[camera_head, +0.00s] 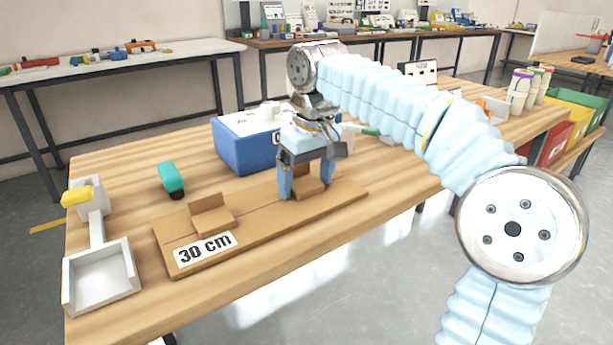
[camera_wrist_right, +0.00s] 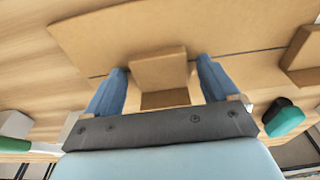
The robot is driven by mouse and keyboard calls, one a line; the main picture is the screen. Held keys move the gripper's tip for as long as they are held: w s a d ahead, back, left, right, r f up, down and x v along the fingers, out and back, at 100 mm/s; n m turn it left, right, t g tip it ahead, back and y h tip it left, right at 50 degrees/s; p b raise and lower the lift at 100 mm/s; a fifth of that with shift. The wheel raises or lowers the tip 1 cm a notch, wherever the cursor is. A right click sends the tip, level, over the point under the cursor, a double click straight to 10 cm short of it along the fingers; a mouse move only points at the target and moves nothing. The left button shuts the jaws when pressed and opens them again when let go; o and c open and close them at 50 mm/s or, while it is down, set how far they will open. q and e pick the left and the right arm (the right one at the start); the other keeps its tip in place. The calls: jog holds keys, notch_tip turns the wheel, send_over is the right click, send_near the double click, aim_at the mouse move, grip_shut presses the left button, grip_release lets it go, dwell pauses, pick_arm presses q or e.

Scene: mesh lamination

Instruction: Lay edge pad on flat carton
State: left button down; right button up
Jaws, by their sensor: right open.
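The flat carton (camera_head: 262,217) is a long brown board lying on the wooden table, with a "30 cm" label at its near left end. One brown L-shaped edge pad (camera_head: 211,216) sits on the carton near the label; it also shows at the right of the right wrist view (camera_wrist_right: 304,58). A second edge pad (camera_wrist_right: 160,72) is at the carton's right part, between the fingers of my right gripper (camera_head: 306,186). My right gripper points down and is open, with a finger on each side of this pad. My left gripper is not in view.
A blue box (camera_head: 240,145) stands behind the carton. A teal-and-black tool (camera_head: 170,179) stands behind its left end. A white tray fixture (camera_head: 102,277) with a yellow part is at the table's left. Coloured bins (camera_head: 575,115) stand at the far right.

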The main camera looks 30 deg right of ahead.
aim_at(311, 188)
jog(key=shift+r, duration=0.25)
notch_tip(311, 188, up, 12)
jog(key=s+p, duration=0.1)
jog(key=p, duration=0.1)
jog(key=shift+s+f+p, duration=0.15)
jog(key=shift+s+p, duration=0.15)
jog(key=shift+s, duration=0.1)
